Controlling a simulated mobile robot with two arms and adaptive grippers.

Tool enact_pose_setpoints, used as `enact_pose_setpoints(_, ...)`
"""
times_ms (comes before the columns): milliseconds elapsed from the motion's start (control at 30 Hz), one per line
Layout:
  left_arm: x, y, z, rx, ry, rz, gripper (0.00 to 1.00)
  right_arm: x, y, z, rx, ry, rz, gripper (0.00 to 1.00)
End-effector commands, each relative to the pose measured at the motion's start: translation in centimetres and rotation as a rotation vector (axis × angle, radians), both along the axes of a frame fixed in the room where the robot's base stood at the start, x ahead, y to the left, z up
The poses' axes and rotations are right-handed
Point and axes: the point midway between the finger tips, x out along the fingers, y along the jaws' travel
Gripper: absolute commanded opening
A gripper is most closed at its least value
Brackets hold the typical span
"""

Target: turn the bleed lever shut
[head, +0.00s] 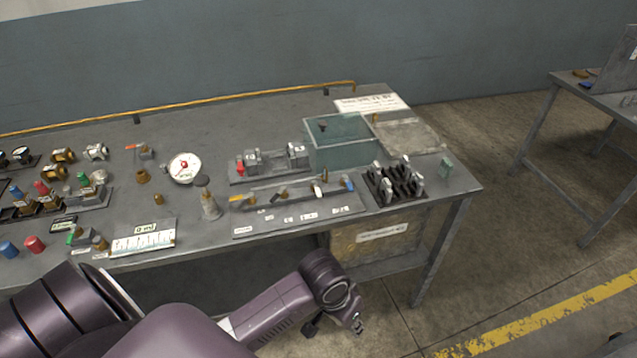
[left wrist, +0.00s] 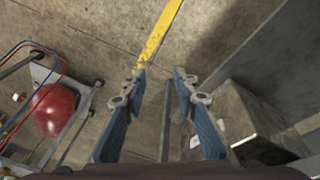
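The workbench (head: 400,181) carries several valves and levers, and I cannot tell for sure which is the bleed lever. A small valve with a red lever (head: 138,148) stands left of a round white gauge (head: 185,167). A row panel with several small levers (head: 300,213) lies near the front edge. My left gripper (head: 335,326) hangs in front of the bench, over the floor, away from the valves. In the left wrist view its two blue-padded fingers (left wrist: 160,88) are apart with nothing between them. My right gripper is in neither view.
A glass box (head: 338,142) and a black rack (head: 396,184) stand on the bench's right part. A labelled box (head: 378,242) sits under the bench.

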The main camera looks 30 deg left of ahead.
Motion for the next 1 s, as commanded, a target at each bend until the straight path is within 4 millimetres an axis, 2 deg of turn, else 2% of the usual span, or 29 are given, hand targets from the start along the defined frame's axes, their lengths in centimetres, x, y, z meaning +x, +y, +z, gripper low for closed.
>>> enact_pose_setpoints(33, 1.7, 0.3, 0.6, 0.007, 0.008, 0.009, 0.27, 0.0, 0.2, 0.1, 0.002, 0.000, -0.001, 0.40)
enact_pose_setpoints(133, 4.5, 1.1, 1.4, 0.021, 0.048, 0.048, 0.27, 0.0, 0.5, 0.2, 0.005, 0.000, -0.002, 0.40)
enact_pose_setpoints(267, 8.7, 3.6, 2.8, 0.053, 0.106, 0.145, 0.27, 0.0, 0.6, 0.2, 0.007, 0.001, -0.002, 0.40)
enact_pose_setpoints(467, 15.1, 9.9, 7.2, 0.101, 0.178, 0.383, 0.27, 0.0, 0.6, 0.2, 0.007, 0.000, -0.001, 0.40)
enact_pose_setpoints(600, 18.9, 15.1, 12.0, 0.107, 0.212, 0.602, 0.27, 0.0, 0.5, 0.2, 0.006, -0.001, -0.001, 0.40)
enact_pose_setpoints(700, 20.7, 18.5, 15.7, 0.090, 0.227, 0.753, 0.27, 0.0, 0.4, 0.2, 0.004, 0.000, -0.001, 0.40)
enact_pose_setpoints(800, 21.7, 21.0, 18.7, 0.068, 0.238, 0.874, 0.27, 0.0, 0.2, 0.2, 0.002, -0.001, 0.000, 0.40)
enact_pose_setpoints(900, 22.1, 22.5, 20.6, 0.047, 0.247, 0.952, 0.27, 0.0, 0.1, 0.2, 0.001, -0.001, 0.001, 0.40)
enact_pose_setpoints(1000, 22.3, 23.2, 21.3, 0.036, 0.252, 0.986, 0.27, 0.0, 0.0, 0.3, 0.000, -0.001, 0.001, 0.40)
